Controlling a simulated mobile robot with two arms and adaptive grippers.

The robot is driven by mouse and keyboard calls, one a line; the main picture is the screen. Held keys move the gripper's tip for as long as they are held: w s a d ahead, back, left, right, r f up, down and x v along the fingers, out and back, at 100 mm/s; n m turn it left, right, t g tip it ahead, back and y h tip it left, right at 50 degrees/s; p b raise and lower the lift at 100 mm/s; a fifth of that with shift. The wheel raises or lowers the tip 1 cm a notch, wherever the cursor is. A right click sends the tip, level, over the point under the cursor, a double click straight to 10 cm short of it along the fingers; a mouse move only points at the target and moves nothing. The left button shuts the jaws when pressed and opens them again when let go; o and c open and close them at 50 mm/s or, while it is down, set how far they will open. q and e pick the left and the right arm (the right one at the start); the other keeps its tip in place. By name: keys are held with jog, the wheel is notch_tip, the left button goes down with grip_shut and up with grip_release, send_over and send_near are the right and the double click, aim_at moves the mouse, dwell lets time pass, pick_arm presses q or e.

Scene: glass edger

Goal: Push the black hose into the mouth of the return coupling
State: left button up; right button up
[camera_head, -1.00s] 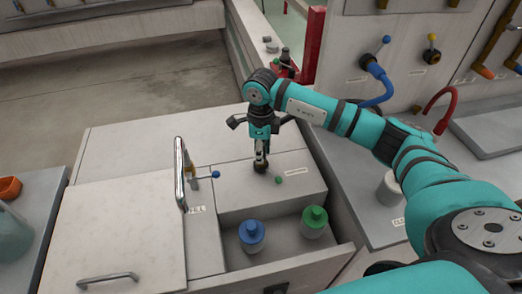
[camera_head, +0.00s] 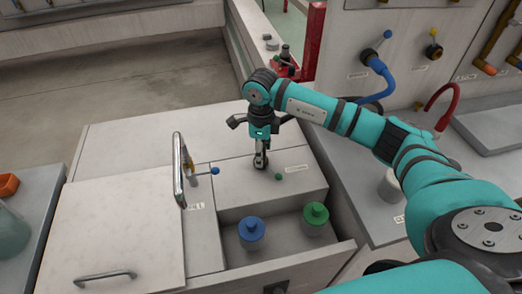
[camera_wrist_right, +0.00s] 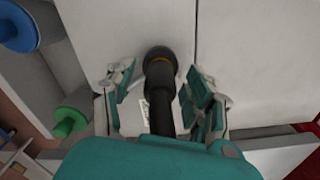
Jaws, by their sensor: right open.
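My right gripper (camera_head: 260,166) points down over the raised white block of the machine. It also shows in the right wrist view (camera_wrist_right: 160,92), with its fingers open and a finger on each side of the black hose (camera_wrist_right: 161,105). The hose runs between the fingers to a wider black coupling (camera_wrist_right: 159,55) with a yellowish ring at the joint. The hose end appears to sit at or in the coupling's mouth; how deep is hidden. In the head view the fingers hide most of hose and coupling. My left gripper is not in view.
A metal handle (camera_head: 178,170) and blue-tipped lever (camera_head: 214,171) stand to the left. The white top behind the gripper is clear.

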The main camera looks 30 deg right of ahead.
notch_tip(320, 180, up, 12)
dwell(0.6)
